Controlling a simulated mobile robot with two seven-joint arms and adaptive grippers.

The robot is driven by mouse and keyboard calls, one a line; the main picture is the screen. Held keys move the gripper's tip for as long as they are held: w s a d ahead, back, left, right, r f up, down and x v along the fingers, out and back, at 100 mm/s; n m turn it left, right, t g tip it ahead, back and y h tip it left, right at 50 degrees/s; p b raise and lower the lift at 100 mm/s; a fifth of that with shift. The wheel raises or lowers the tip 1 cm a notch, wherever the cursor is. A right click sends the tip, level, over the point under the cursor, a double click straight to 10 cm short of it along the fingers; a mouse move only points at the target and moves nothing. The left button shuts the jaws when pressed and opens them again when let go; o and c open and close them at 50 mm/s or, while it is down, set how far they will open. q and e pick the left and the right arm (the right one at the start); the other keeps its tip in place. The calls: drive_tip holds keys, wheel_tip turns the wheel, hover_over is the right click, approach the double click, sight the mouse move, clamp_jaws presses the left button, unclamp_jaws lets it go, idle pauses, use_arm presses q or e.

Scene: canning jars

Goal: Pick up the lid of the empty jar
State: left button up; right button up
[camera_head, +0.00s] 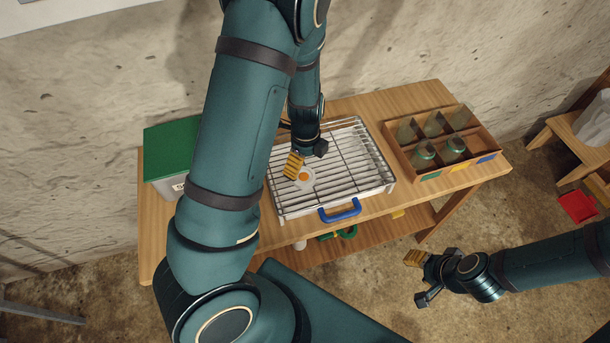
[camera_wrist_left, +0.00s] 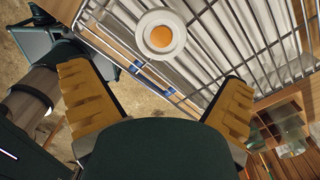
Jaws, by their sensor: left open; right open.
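A round white lid with an orange centre (camera_head: 304,177) lies on the wire rack (camera_head: 357,160). It also shows in the left wrist view (camera_wrist_left: 161,37), ahead of the fingers and slightly left of centre on the rack. My left gripper (camera_head: 307,157) is open and empty above the rack, close to the lid; its yellow-padded finger partly overlaps the lid in the head view. The fingers stand wide apart in the left wrist view (camera_wrist_left: 157,80). My right gripper (camera_head: 417,278) is open and empty in front of the table. Jars (camera_head: 424,155) stand in the crate; I cannot tell which is empty.
The wooden crate (camera_head: 431,171) with compartments stands right of the rack. A grey box with a green lid (camera_head: 172,144) stands at the left. A blue handle (camera_head: 340,211) sticks out at the rack's front. A stool (camera_head: 567,143) stands at the right.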

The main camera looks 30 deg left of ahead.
sight(305, 177)
use_arm(q)
wheel_tip(305, 177, down, 8)
drive_tip(key=shift+f+b, duration=0.25)
drive_tip(key=shift+b, duration=0.05)
idle(0.3)
drive_tip(key=c, duration=0.9)
